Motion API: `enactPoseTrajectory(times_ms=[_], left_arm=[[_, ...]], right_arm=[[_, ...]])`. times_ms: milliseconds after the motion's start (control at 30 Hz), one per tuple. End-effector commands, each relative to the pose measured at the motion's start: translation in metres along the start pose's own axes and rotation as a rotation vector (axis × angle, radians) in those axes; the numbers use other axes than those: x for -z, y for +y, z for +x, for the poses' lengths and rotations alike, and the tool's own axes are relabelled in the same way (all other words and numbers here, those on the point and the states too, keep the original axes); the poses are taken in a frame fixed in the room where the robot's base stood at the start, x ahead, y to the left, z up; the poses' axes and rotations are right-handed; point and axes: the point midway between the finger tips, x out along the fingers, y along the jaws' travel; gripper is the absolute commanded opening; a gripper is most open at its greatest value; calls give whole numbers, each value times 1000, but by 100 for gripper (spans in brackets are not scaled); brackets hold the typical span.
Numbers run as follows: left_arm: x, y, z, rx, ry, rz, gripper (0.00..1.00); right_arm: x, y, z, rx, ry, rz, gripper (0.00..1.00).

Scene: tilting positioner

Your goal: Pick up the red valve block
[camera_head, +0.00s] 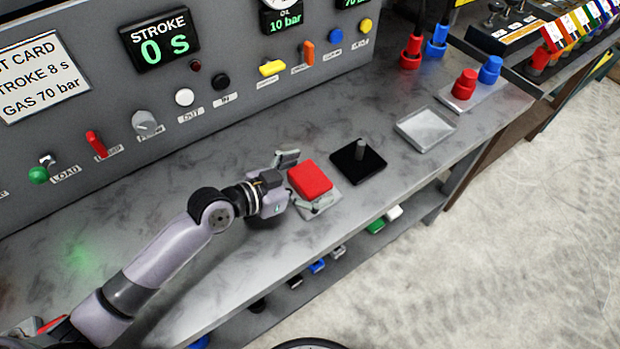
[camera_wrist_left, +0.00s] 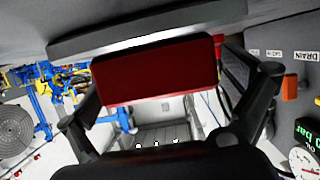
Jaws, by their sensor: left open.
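The red valve block (camera_head: 310,179) sits on a light grey plate (camera_head: 328,198) on the grey bench. My left gripper (camera_head: 300,178) is at the block's left side, with one finger at its far side and the other at its near side. In the left wrist view the block (camera_wrist_left: 157,70) fills the middle between the two open fingers (camera_wrist_left: 170,95). Gaps show between block and fingers there, but contact cannot be told for certain. My right gripper is not in view.
A black square plate with a grey peg (camera_head: 358,162) stands right of the block. Beyond it are an empty grey tray (camera_head: 425,129) and red (camera_head: 464,84) and blue (camera_head: 490,69) knobs. The control panel (camera_head: 190,60) rises behind. The bench's front edge is close to the block.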

Motion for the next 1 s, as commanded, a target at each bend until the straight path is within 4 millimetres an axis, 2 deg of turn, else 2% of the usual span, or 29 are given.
enactPoseTrajectory(times_ms=[133,1000], left_arm=[[0,0,0,0,0,1,98],[0,0,-1,0,0,0,40]], right_arm=[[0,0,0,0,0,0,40],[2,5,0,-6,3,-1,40]])
